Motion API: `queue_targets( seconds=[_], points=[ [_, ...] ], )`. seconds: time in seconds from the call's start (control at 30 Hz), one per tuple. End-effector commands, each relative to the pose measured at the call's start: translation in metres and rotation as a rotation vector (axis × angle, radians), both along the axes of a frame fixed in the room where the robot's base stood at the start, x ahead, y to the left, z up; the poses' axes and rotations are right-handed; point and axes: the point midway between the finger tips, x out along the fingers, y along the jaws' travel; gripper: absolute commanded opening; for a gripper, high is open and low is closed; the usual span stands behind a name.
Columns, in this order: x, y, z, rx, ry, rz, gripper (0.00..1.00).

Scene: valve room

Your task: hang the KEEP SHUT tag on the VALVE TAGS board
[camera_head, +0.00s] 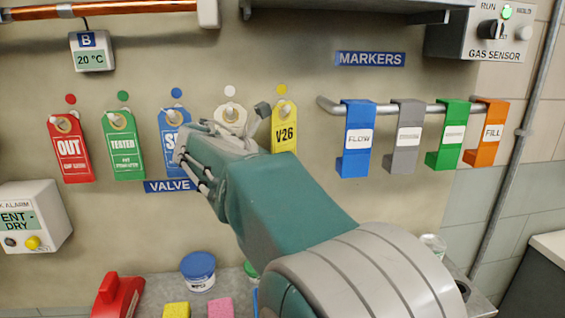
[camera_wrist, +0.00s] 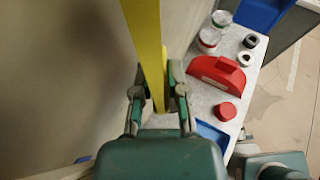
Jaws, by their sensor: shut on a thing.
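In the wrist view the yellow tag (camera_wrist: 150,45) runs edge-on between the fingers (camera_wrist: 159,98). A peg end shows at the tag's hole; I cannot tell how far it is through. The board's sign (camera_head: 167,186) reads VALVE, with the rest hidden behind my arm.
Red (camera_head: 72,150), green (camera_head: 125,150), blue (camera_head: 172,128) and white (camera_head: 232,114) tags hang to the left; my wrist partly covers the blue and white ones. Right of the yellow tag, a rail (camera_head: 385,107) carries coloured markers. A red case (camera_wrist: 217,74) and jars stand below.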

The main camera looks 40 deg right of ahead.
Motion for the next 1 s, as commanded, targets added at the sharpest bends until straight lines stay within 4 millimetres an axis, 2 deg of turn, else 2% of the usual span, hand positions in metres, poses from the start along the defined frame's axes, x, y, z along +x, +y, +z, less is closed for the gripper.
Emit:
queue_targets(
  seconds=[0.13, 0.17, 0.2, 0.23, 0.67, 0.77, 1.0],
  points=[
    [0.0, 0.0, 0.0, 0.0, 0.0, 0.0, 0.0],
    [0.0, 0.0, 0.0, 0.0, 0.0, 0.0, 0.32],
    [0.0, 0.0, 0.0, 0.0, 0.0, 0.0, 0.5],
    [0.0, 0.0, 0.0, 0.0, 0.0, 0.0, 0.59],
    [0.0, 0.003, 0.001, 0.0, 0.0, 0.001, 0.59],
    [0.001, 0.012, 0.005, 0.0, -0.002, 0.002, 0.59],
    [0.003, 0.049, 0.019, 0.0, -0.001, 0.004, 0.59]
  ],
)
